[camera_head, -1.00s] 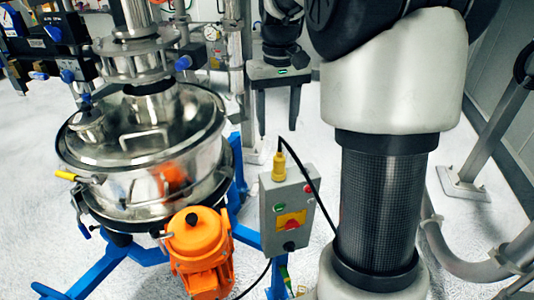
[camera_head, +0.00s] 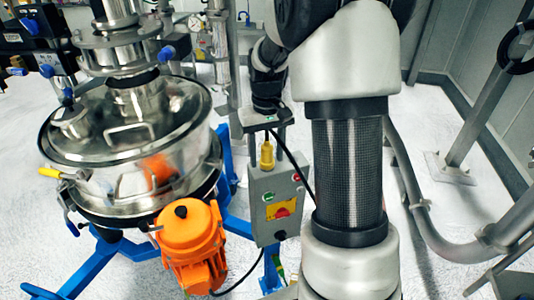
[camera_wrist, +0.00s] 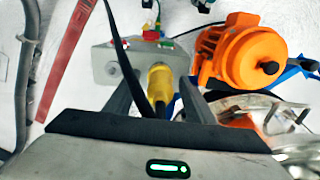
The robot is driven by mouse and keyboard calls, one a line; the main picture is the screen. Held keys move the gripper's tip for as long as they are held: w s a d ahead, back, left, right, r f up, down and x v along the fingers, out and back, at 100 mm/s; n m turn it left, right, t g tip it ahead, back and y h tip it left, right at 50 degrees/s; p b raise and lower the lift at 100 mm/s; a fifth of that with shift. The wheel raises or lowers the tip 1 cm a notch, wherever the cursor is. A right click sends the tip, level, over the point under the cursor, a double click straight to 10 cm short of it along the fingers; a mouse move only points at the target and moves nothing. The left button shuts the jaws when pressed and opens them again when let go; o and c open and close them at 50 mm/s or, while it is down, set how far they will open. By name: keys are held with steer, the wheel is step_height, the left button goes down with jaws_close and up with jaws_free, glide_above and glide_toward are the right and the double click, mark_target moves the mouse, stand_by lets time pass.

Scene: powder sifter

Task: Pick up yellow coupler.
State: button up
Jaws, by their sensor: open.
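The yellow coupler (camera_head: 267,155) stands upright on top of the grey control box (camera_head: 262,200), with a black cable coming from its upper end. My gripper (camera_head: 265,146) is right at the coupler. In the wrist view the coupler (camera_wrist: 159,82) lies between the two dark fingers of my open gripper (camera_wrist: 157,88). Gaps seem to show on both sides of it, so I see no clear grip.
An orange motor (camera_head: 190,245) sits left of the box, against the steel sifter (camera_head: 130,130) on blue legs. The motor (camera_wrist: 238,52) is close to the right finger in the wrist view. A grey pipe (camera_head: 425,215) runs at the right. Pale floor lies between.

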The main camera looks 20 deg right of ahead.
steer(key=shift+f, duration=0.15)
steer(key=c, duration=1.2)
steer(key=shift+o, duration=0.2)
